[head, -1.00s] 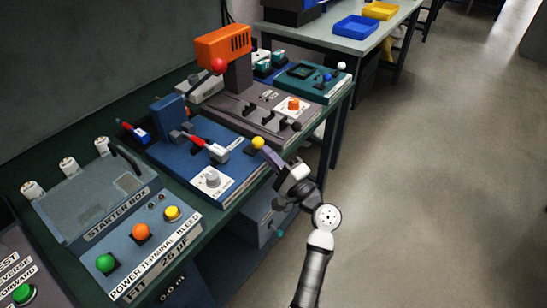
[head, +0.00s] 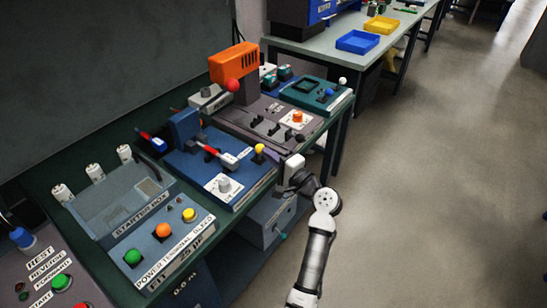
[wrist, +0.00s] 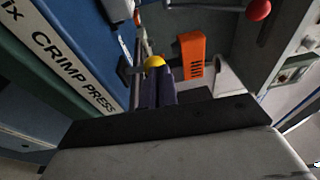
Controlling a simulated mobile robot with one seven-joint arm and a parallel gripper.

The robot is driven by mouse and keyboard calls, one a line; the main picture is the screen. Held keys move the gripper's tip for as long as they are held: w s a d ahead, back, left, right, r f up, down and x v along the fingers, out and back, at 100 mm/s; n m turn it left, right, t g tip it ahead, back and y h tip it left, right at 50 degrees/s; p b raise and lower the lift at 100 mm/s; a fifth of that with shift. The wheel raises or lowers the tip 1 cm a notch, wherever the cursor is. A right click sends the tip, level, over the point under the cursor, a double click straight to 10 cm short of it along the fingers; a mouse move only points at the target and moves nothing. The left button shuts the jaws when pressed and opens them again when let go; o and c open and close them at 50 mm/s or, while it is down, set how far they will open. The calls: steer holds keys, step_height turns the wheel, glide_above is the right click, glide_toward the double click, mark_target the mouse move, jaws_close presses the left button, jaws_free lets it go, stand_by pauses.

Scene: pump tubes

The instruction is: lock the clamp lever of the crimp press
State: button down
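The crimp press (head: 190,165) is the blue machine on the bench in the head view, and its label (wrist: 72,68) shows in the wrist view. It has a red-handled lever (head: 217,155) across its top, a white-plated dial (head: 224,185) in front and a yellow-balled lever (head: 259,149) at its right end. Which lever is the clamp lever is not marked. My gripper (wrist: 158,80) is at the yellow ball (wrist: 154,61). Its two dark fingers lie close together, tips overlapping the ball's lower edge in the wrist view. Contact or grip on the stem cannot be made out.
The starter box (head: 118,205) stands left of the press. A grey machine with an orange head (head: 233,63) and red ball (head: 232,86) stands behind it, with a teal unit (head: 315,92) beyond. Open floor (head: 430,200) lies to the right.

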mark_target(258, 147)
steer(key=shift+w+a+r, duration=0.75)
steer(key=shift+w+a, duration=0.05)
steer(key=shift+a, duration=0.25)
steer(key=shift+x, duration=0.9)
steer(key=shift+a+r, duration=0.15)
steer(key=shift+a, duration=0.05)
steer(key=shift+r, duration=0.1)
